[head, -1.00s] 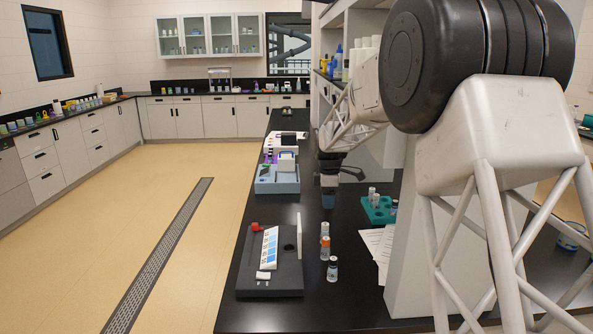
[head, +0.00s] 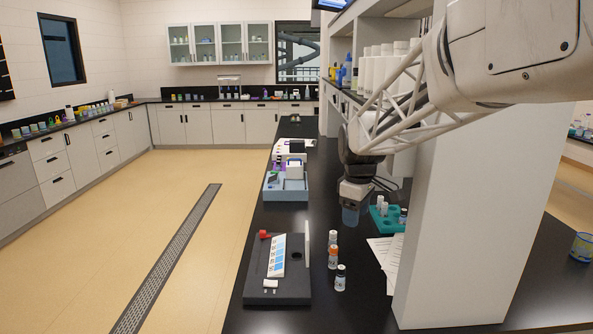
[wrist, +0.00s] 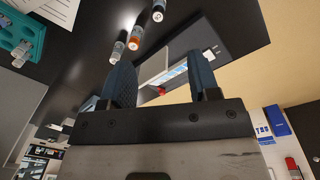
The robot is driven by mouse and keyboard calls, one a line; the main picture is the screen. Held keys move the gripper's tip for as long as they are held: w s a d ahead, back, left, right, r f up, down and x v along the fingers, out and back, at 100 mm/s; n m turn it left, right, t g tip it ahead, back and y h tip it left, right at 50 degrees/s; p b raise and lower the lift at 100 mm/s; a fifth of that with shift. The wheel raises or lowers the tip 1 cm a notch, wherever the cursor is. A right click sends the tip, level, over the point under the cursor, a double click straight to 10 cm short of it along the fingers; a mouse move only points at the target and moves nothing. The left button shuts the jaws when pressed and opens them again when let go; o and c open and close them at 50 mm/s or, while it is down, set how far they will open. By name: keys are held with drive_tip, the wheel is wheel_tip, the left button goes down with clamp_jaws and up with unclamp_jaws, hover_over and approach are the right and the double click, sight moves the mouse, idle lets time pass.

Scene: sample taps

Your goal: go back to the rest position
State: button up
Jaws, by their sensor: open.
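My gripper (head: 351,216) hangs over the black bench, left of the teal rack, with its blue fingers pointing down. In the wrist view my gripper (wrist: 163,85) shows two blue fingers spread apart with nothing between them. Several small capped vials stand on the bench nearer the camera: one with an orange cap (head: 333,257), one with a dark cap (head: 340,278) and one with a pale cap (head: 333,238). My gripper touches none of them.
A dark grey station (head: 278,291) with a white-and-blue strip stands at the bench's left edge. A teal rack (head: 382,224) holds vials. Papers (head: 383,256) lie near a white shelf upright (head: 450,240). A blue-grey tray (head: 287,192) sits further back.

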drive_tip(key=s+d+f+m+t, duration=0.1)
drive_tip(key=s+m, duration=0.4)
drive_tip(key=s, duration=1.2)
drive_tip(key=s+d+f+m+t, duration=0.1)
drive_tip(key=s+d+f+m, duration=0.2)
drive_tip(key=s, duration=1.5)
drive_tip(key=m, duration=0.3)
drive_tip(key=shift+s, duration=0.15)
